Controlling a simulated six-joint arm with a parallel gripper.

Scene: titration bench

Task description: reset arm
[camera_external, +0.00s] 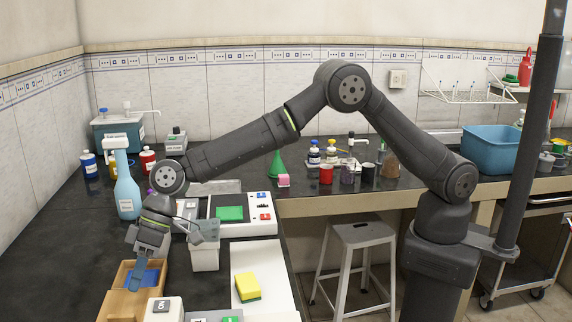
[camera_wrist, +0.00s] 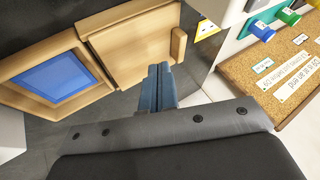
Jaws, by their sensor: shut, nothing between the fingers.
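My gripper (camera_external: 145,272) is at the lower left of the external view, at the end of my arm stretched left across the bench. It points down over a wooden box with a blue panel (camera_external: 127,277). In the wrist view my gripper (camera_wrist: 158,72) shows its two blue fingers closed together with nothing between them. The wooden box (camera_wrist: 140,42) is just beyond the fingertips there, with its blue panel (camera_wrist: 52,80) to the left. I cannot tell whether the fingertips touch the wood.
A blue bottle (camera_external: 127,190) stands behind my gripper. A white container (camera_external: 205,258) and a yellow sponge (camera_external: 247,287) are to its right. A corkboard with labels (camera_wrist: 290,75) lies at the right of the wrist view. The dark bench (camera_external: 60,250) is clear at the left.

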